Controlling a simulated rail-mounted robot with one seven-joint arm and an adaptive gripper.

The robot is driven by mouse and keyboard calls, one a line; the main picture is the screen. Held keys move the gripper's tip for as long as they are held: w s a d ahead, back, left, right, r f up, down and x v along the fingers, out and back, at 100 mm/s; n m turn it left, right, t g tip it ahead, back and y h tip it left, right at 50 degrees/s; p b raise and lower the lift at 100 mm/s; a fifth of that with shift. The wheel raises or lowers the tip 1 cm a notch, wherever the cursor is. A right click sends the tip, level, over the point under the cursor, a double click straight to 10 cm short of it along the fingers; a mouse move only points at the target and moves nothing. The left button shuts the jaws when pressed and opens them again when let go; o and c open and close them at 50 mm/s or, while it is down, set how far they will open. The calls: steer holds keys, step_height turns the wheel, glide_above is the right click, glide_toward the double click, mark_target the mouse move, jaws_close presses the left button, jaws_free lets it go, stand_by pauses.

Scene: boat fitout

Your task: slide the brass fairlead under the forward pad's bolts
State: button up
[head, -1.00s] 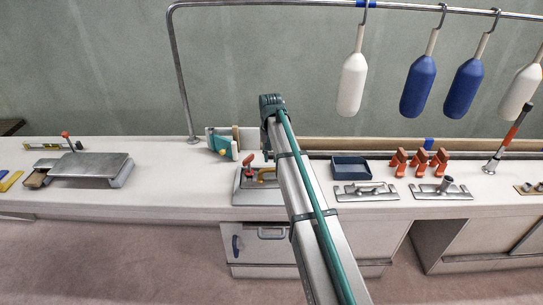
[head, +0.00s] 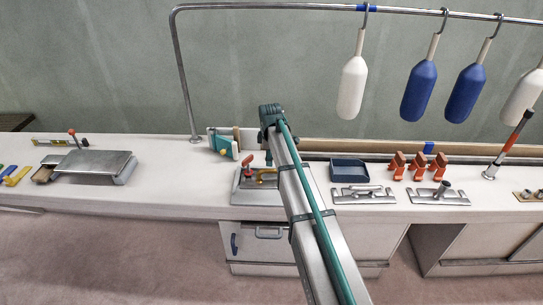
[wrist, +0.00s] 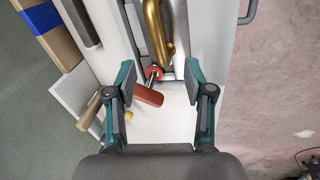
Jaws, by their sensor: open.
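A curved brass piece (wrist: 155,30), likely the fairlead, lies on a grey metal plate at the top of the wrist view. My gripper (wrist: 160,72) is open and empty over the plate's end, short of the brass. A red-handled lever (wrist: 148,95) lies between the fingers, nearer the left one; it appears apart from them. Two silver pads with raised fittings, a left one (head: 362,195) and a right one (head: 440,198), sit right of my arm. I cannot tell which is forward.
A blue tray (head: 349,169) and several orange clamps (head: 418,166) stand behind the pads. A teal-and-white tool (head: 224,145) stands left of my gripper. Fenders (head: 417,88) hang from a rail above. The counter between the grey slab (head: 97,164) and the plate is clear.

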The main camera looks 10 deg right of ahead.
mark_target(270, 170)
steer(key=shift+w+n, duration=0.2)
steer(key=shift+n, duration=0.8)
steer(key=f+p, duration=0.1)
steer(key=f, duration=0.2)
steer(key=w+f+p, duration=0.1)
steer(key=f, duration=0.3)
steer(key=w+f, duration=0.1)
steer(key=f, duration=0.2)
steer(key=shift+d+f+p, duration=0.15)
steer(key=shift+f+p, duration=0.15)
steer(key=shift+p, duration=0.1)
jaws_close()
